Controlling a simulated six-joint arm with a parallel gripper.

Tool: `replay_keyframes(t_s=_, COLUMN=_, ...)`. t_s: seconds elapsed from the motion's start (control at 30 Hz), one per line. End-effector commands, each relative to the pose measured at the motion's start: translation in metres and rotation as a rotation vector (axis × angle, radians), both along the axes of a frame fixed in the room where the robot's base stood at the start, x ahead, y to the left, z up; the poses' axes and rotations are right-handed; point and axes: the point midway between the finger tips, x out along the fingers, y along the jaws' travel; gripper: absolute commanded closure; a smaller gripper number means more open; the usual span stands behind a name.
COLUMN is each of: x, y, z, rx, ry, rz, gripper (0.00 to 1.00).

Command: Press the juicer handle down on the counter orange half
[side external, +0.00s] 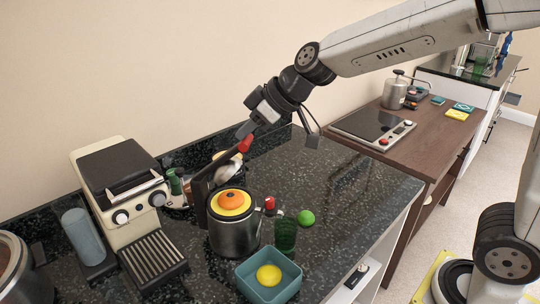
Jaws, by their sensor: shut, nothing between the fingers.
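The juicer (233,237) is a dark metal pot-like body on the speckled black counter. An orange half (232,198) appears to sit on top of it, over a yellow ring. The juicer's dark handle (214,170) rises from a post behind the body and slants up to the right, above the orange half. My gripper (247,136) is shut and empty at the handle's upper end, by a red tip (245,144). I cannot tell whether it touches the handle; the fingertips are small and partly hidden.
A cream coffee machine (122,185) stands left. A teal box (270,278) with a yellow fruit (268,275) is in front of the juicer. A green glass (286,236) and a green ball (306,217) are close on its right. Bottles crowd behind; the counter's right side is clear.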

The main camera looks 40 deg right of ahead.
Motion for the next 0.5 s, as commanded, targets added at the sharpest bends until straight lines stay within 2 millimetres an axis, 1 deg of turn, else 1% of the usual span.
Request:
replay_keyframes(t_s=0.03, x=-0.006, y=-0.005, z=-0.006, rx=0.000, ry=0.002, rz=-0.003, gripper=1.00)
replay_keyframes(t_s=0.2, x=-0.021, y=-0.015, z=-0.028, rx=0.001, ry=0.003, rz=-0.003, gripper=1.00)
replay_keyframes(t_s=0.5, x=-0.037, y=-0.026, z=-0.061, rx=0.001, ry=0.004, rz=-0.002, gripper=1.00)
